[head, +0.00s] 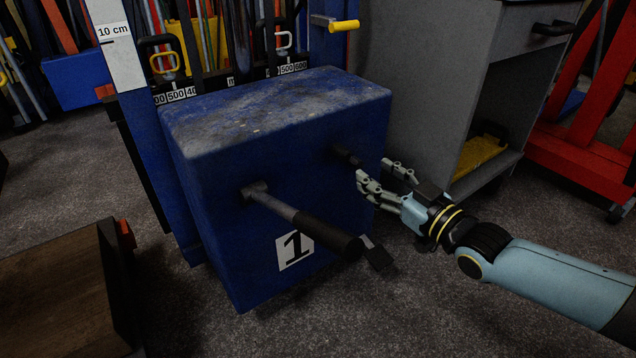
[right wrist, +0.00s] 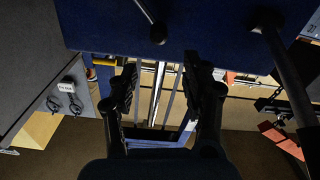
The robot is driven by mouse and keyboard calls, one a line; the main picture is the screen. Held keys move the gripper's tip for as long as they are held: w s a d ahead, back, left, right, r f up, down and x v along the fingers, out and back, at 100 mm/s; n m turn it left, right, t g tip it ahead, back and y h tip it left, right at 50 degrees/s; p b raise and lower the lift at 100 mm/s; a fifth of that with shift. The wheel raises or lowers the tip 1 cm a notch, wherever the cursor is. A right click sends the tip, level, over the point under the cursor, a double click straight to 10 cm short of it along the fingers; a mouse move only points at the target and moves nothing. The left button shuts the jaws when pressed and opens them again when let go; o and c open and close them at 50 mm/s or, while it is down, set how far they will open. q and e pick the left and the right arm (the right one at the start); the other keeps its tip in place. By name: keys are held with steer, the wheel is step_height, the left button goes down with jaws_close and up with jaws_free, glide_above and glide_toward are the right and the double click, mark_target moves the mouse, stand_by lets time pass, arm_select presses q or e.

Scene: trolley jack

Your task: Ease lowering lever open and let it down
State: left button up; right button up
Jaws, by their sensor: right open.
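The jack is a blue box (head: 270,150) with a scuffed top and a "1" label on its front. A short lever with a dark knob (head: 346,156) sticks out of the front face, high on the right. It also shows in the right wrist view (right wrist: 157,32) as a thin rod ending in a round knob. My right gripper (head: 373,170) is open and empty, just right of and slightly below the knob, apart from it in the right wrist view. My left gripper is not in view.
A long bar with a black grip (head: 325,235) juts from the jack's front, left of the short lever. A grey cabinet (head: 425,80) stands behind on the right, with a red frame (head: 585,120) beyond. A brown block (head: 60,300) lies front left. Floor in front is clear.

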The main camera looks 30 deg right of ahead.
mark_target(349, 158)
steer(key=w+b, duration=0.2)
steer(key=w, duration=0.1)
steer(key=w+f+b, duration=0.1)
steer(key=w+b, duration=0.1)
steer(key=w, duration=0.1)
steer(key=w+b, duration=0.1)
steer(key=w, duration=0.3)
steer(key=shift+w+a+f+b, duration=0.1)
steer(key=shift+a+f+b, duration=0.15)
steer(key=shift+b, duration=0.15)
steer(key=shift+w+r, duration=0.25)
steer(key=shift+w, duration=0.1)
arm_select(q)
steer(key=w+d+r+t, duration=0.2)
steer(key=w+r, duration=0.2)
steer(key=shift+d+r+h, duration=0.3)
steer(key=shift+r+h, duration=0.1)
arm_select(e)
jaws_close()
